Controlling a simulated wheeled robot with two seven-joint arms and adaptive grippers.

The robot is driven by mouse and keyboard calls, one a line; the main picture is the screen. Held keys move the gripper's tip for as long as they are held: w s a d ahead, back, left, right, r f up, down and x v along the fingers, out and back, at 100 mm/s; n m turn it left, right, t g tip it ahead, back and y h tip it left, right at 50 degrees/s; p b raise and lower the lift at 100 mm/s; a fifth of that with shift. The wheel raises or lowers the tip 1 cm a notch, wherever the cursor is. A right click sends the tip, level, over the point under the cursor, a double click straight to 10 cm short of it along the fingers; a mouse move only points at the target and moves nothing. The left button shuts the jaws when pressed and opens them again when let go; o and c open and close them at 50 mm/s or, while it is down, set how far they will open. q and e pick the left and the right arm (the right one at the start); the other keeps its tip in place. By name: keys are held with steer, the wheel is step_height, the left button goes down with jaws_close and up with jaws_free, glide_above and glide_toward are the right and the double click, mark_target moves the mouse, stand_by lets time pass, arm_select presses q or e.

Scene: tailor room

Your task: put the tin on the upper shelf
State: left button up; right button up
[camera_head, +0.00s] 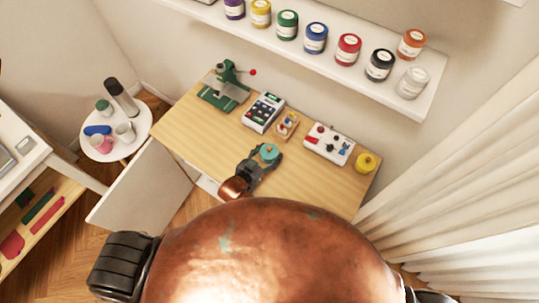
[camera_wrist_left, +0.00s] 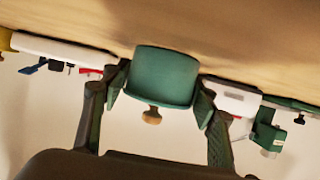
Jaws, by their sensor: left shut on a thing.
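The tin is a small round teal-green tin (camera_head: 269,152) with a wooden knob. My left gripper (camera_head: 267,156) is shut around its sides, over the wooden worktable. In the left wrist view the same tin (camera_wrist_left: 165,76) sits between the two fingers, knob pointing down in the picture; table wood shows behind it. A long white wall shelf (camera_head: 330,62) carries a row of paint jars above the table. My right gripper is not in view.
A curtain (camera_head: 470,160) hangs right. A round side table (camera_head: 112,152) stands left.

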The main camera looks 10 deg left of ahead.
arm_select(q)
jaws_close()
stand_by(0.3)
steer(key=shift+r, duration=0.1)
